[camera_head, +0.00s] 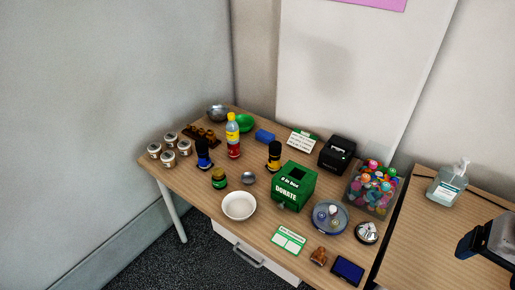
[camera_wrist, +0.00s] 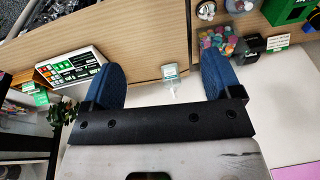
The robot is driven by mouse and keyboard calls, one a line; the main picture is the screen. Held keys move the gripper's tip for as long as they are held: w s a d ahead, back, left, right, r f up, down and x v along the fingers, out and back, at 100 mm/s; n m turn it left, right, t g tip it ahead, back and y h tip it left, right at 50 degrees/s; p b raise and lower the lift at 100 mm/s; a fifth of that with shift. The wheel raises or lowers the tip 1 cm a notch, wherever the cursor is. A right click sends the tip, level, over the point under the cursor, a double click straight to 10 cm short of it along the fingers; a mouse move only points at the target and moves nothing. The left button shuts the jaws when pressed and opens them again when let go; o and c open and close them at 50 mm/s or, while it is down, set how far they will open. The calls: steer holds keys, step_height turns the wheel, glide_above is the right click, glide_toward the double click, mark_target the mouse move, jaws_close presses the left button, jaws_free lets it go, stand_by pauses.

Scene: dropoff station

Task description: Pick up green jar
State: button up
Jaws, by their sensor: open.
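A small jar with a green body and dark bands (camera_head: 219,180) stands upright on the wooden table in the head view, left of a small metal bowl and behind the white bowl. I take it as the green jar; it is small in the picture. I cannot make it out in the wrist view. My gripper (camera_wrist: 160,78) has its two blue fingers wide apart, with nothing held between them. In the head view, part of my arm's end (camera_head: 487,242) shows at the far right edge, well away from the jar.
A white bowl (camera_head: 239,206), blue-and-black bottle (camera_head: 203,156) and red-yellow bottle (camera_head: 233,138) stand near the jar. A green donation box (camera_head: 294,187) and clear bin of colourful items (camera_head: 371,191) stand rightward. A sanitizer bottle (camera_head: 447,185) stands on the right table.

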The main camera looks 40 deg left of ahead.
mark_target(222, 172)
steer(key=w+a+f+m+g+y, duration=0.15)
steer(key=w+a, duration=0.35)
steer(key=a, duration=0.5)
steer(key=w+a+f+m+g+y, duration=0.1)
steer(key=w+a+f+m+y, duration=0.3)
steer(key=a, duration=0.6)
steer(key=w+a+r+n+g+y, duration=0.1)
steer(key=w+a+g, duration=0.1)
steer(key=w+a, duration=0.6)
steer(key=s+a+f+m+y, duration=0.1)
steer(key=a+f, duration=0.5)
steer(key=a, duration=0.6)
steer(key=s+a+f+m+g+y, duration=0.1)
steer(key=a+f+m, duration=0.3)
steer(key=a, duration=0.9)
steer(key=s+a+f+m+g+y, duration=0.1)
steer(key=a+f+m+y, duration=0.1)
steer(key=a+f, duration=0.5)
steer(key=a+m, duration=0.1)
steer(key=a, duration=0.4)
steer(key=shift+a+f, duration=0.25)
steer(key=shift+f, duration=0.1)
steer(key=shift+s+f+m+g, duration=0.1)
steer(key=shift+f+m+g, duration=0.05)
steer(key=shift+m+g, duration=0.1)
